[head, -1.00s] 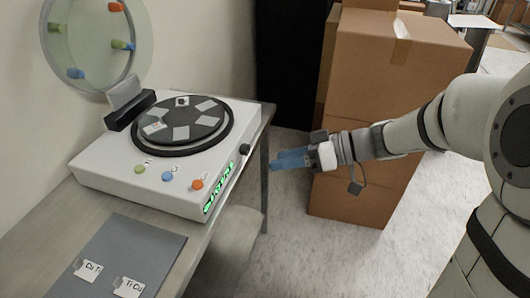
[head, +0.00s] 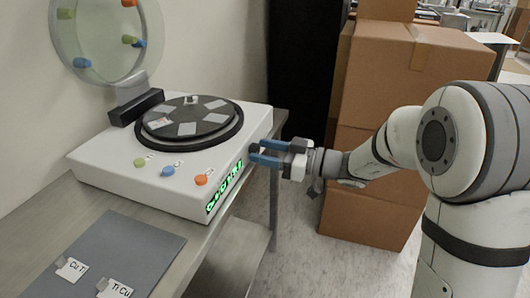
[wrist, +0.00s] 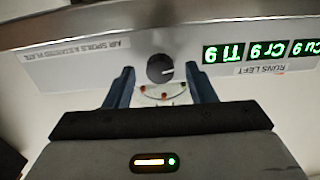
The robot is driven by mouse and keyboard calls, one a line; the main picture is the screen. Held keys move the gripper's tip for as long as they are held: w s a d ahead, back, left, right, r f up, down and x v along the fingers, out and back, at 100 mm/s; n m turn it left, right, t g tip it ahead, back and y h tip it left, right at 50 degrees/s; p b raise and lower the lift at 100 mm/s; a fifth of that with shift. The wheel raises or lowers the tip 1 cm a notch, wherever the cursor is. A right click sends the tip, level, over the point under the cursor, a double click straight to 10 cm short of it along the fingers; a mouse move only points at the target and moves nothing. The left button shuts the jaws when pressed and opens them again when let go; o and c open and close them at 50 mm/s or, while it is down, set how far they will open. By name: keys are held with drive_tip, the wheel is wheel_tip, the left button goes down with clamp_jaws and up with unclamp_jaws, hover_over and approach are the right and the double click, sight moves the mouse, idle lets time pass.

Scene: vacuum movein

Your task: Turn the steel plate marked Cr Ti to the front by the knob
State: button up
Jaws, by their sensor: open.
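The white machine (head: 110,165) carries a dark turntable (head: 205,142) with several grey steel plates (head: 187,129) around it. Any marks on the plates are too small to read, so I cannot tell which is Cr Ti. The dark knob (wrist: 160,68) on the machine's side has a white pointer line. My gripper (head: 254,153) is open, its blue fingers reaching to the machine's side at the knob, which they largely hide in the head view. In the wrist view the knob lies between my fingers (wrist: 162,88), apart from both.
A green display (wrist: 258,51) reads Cu 9, Cr 9, Ti 9, upside down in the wrist view. A round glass lid (head: 108,42) stands open behind the turntable. Cards marked Cu Ti (head: 71,269) and Ti Cu (head: 115,289) lie on a grey mat (head: 125,247). Cardboard boxes (head: 375,90) stand behind my arm.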

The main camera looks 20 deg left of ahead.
drive_tip(key=shift+a, duration=0.3)
